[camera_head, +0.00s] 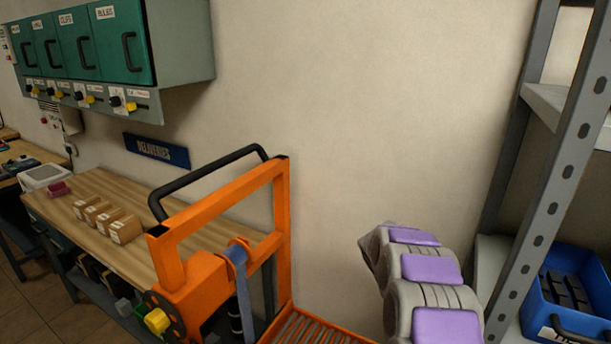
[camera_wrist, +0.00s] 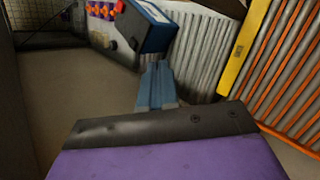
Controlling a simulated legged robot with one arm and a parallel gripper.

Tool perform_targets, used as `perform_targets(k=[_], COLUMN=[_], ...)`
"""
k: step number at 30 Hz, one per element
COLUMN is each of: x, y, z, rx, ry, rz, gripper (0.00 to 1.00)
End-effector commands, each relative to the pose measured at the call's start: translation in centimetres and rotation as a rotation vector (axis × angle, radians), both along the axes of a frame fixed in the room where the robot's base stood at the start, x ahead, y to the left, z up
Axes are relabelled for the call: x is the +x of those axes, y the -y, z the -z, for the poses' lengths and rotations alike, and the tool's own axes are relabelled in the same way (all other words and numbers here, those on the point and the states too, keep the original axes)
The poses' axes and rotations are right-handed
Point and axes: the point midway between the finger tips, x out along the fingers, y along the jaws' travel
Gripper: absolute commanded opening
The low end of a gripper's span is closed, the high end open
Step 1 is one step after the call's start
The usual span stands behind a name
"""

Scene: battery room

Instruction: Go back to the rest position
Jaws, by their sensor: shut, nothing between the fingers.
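In the wrist view, my gripper (camera_wrist: 156,78) shows as two blue fingers side by side beyond the dark, purple-backed wrist part. In the head view, my arm, grey with purple pads, is folded at the lower right in front of the bare wall; the gripper itself does not show there.
An orange cart frame (camera_head: 281,215) with a black handle stands left of my arm. A wooden bench (camera_head: 160,215) carries several small cardboard boxes (camera_head: 98,218). A grey shelf rack (camera_head: 555,185) with a blue bin (camera_head: 575,322) stands close on the right. Green cabinets (camera_head: 115,45) hang at upper left.

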Motion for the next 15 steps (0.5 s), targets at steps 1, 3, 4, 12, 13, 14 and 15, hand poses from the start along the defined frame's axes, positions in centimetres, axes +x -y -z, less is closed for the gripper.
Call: perform_targets(k=[1, 3, 4, 12, 13, 14, 15], x=[-0.8, -1.9, -2.5, -7.2, -7.8, -8.4, -9.3], y=[-0.5, -1.4, -1.8, -6.0, -6.5, -6.9, -7.4], z=[-1.3, -2.6, -3.1, -7.4, -7.8, -8.2, -8.7], rx=[0.030, 0.072, 0.090, 0.222, 0.234, 0.247, 0.264], ry=[0.011, 0.021, 0.025, 0.067, 0.073, 0.076, 0.080], rz=[-0.005, -0.014, -0.018, -0.059, -0.064, -0.068, -0.072], gripper=[0.00, 0.00, 0.00, 0.00, 0.00, 0.00, 0.00])
